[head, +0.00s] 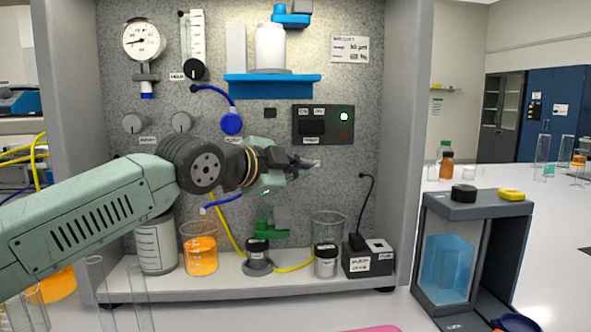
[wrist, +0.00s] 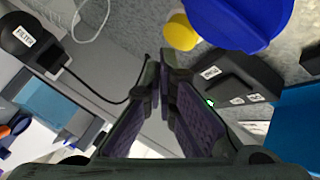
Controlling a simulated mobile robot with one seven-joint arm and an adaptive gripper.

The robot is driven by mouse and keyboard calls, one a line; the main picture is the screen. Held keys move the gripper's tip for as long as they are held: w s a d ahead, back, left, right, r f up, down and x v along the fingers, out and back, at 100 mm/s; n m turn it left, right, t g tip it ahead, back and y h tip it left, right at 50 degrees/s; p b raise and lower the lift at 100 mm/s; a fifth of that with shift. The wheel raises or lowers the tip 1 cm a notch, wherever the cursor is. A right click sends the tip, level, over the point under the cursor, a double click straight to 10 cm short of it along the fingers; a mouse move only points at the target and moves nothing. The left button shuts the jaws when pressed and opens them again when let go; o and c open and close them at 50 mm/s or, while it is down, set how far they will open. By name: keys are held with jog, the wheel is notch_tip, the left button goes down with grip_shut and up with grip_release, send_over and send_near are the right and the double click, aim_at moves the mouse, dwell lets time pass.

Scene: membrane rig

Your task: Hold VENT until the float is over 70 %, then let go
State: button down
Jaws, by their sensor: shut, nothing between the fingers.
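The float gauge (head: 196,38) is a clear upright tube with a scale, high on the speckled panel in the head view. Its float is too small to read. My gripper (head: 308,164) is in front of the panel, below the switch box, pointing right. In the wrist view my gripper (wrist: 165,62) has its fingertips together with nothing held. A yellow round part (wrist: 180,31) shows beyond the tips beside a large blue knob (wrist: 240,18). I cannot tell which control is VENT.
The switch box (head: 323,125) has a lit green lamp. A dial gauge (head: 143,40) hangs at upper left. A blue shelf (head: 272,86) carries a white container. Below stand an orange-filled beaker (head: 200,252), an empty beaker (head: 328,228) and a black box (head: 368,259).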

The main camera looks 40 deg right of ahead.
jog(key=shift+w, duration=0.1)
jog(key=shift+w+d, duration=0.2)
jog(key=shift+w, duration=0.05)
dwell(0.3)
jog(key=shift+w+d, duration=0.3)
jog(key=shift+w, duration=0.2)
dwell(2.4)
jog(key=shift+b, duration=0.4)
dwell(0.8)
jog(key=shift+s+a+b, duration=0.5)
jog(key=shift+s+b, duration=0.25)
jog(key=shift+s, duration=0.1)
